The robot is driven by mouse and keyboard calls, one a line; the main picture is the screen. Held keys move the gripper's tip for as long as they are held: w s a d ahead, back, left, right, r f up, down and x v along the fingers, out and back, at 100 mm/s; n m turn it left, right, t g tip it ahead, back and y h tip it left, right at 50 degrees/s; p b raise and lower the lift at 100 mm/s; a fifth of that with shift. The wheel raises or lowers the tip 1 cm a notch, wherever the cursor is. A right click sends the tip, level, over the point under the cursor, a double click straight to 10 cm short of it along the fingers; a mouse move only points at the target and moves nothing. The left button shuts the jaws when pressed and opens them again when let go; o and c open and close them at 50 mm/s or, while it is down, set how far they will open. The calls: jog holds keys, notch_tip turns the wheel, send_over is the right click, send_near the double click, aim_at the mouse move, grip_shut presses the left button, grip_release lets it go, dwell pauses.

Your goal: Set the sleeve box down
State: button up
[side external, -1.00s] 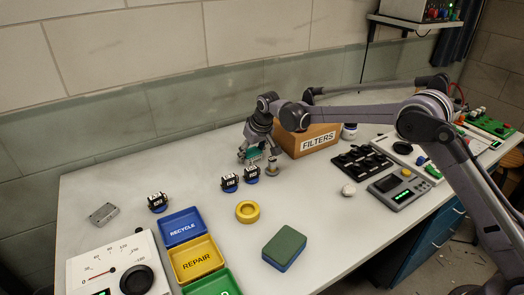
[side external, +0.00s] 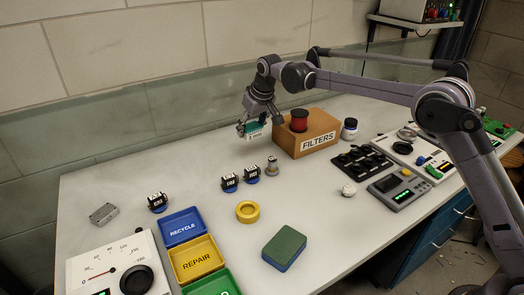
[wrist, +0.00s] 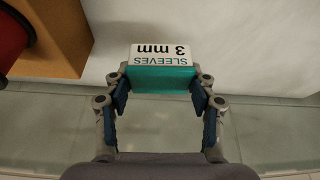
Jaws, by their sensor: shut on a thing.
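The sleeve box (side external: 254,134) is a small teal box with a white label. It also shows in the wrist view (wrist: 162,78), where the label reads SLEEVES 3 mm upside down. My gripper (side external: 253,128) is shut on it, with a finger on each side, as the wrist view (wrist: 160,88) shows. The box appears raised above the white bench (side external: 200,160), to the left of the brown FILTERS box (side external: 310,124).
A red spool (side external: 299,120) sits at the FILTERS box. The blue RECYCLE bin (side external: 182,227) and yellow REPAIR bin (side external: 196,260) are at the front left. The back left bench is clear.

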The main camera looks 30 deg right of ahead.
jog(key=s+d+r, duration=0.4)
jog(key=s+d, duration=0.4)
jog(key=s, duration=0.5)
jog(key=s+d+f+m, duration=0.1)
jog(key=s+d, duration=0.1)
jog(key=s, duration=0.6)
jog(key=s+d+f, duration=0.2)
jog(key=s, duration=0.7)
send_over(301, 206)
jog(key=s, duration=0.2)
jog(key=f, duration=0.6)
jog(key=shift+w+d+f, duration=0.1)
jog(key=shift+w+f, duration=0.1)
jog(key=shift+w, duration=0.05)
jog(key=shift+f, duration=2)
jog(key=shift+f, duration=0.1)
jog(key=o, duration=1.1)
